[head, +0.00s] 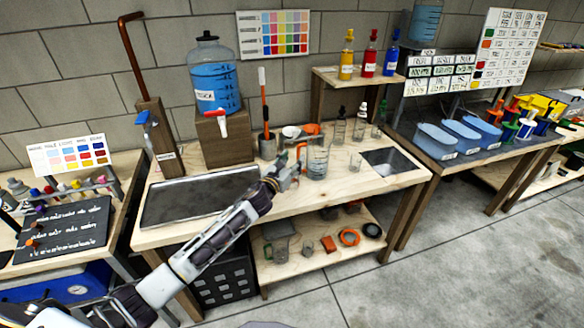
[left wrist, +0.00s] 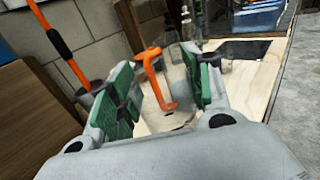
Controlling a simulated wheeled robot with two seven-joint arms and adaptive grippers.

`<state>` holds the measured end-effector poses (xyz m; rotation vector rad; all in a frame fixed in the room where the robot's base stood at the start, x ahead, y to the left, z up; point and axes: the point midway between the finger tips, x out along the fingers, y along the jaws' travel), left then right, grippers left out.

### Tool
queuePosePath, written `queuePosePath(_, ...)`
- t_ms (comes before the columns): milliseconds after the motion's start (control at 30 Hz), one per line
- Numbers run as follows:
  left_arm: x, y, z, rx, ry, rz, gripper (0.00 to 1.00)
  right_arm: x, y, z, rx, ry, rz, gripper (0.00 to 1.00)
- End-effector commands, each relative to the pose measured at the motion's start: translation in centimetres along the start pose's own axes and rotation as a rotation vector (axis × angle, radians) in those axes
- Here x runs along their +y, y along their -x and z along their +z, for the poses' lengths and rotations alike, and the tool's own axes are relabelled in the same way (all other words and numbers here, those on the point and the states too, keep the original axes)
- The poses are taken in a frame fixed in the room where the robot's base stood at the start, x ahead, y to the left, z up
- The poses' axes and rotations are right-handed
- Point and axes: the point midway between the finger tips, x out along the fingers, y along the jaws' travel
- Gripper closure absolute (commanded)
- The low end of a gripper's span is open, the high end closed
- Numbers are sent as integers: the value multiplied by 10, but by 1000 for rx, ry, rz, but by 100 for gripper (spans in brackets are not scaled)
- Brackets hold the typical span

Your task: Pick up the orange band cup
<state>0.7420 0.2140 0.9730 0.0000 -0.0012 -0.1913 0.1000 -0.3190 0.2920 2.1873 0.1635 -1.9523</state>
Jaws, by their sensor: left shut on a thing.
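The orange band cup (head: 317,162) is a clear vessel on the wooden bench, with an orange strip at its left side. In the left wrist view the orange strip (left wrist: 152,75) runs down the near side of the clear cup, between my finger pads. My left gripper (head: 293,167) reaches the cup from the left. Its green-padded fingers (left wrist: 163,95) are shut on the cup, one on each side. The cup looks upright and at bench height; I cannot tell whether its base touches the bench. My right gripper does not show.
Clear bottles (head: 340,128) stand behind the cup. A blue water jug (head: 214,80) stands on a wooden block. A grey pot (head: 268,147) holds an orange-handled tool.

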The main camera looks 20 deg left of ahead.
Motion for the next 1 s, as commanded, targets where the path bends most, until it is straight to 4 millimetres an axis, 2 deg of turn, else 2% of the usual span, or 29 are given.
queuePosePath(100,0,0,18,-2,-4,-1,68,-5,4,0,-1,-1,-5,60)
queuePosePath(400,0,0,46,0,-2,-1,68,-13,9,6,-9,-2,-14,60)
queuePosePath(667,0,0,53,2,0,0,68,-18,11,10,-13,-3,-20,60)
queuePosePath(1000,0,0,53,1,0,0,68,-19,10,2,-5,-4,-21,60)
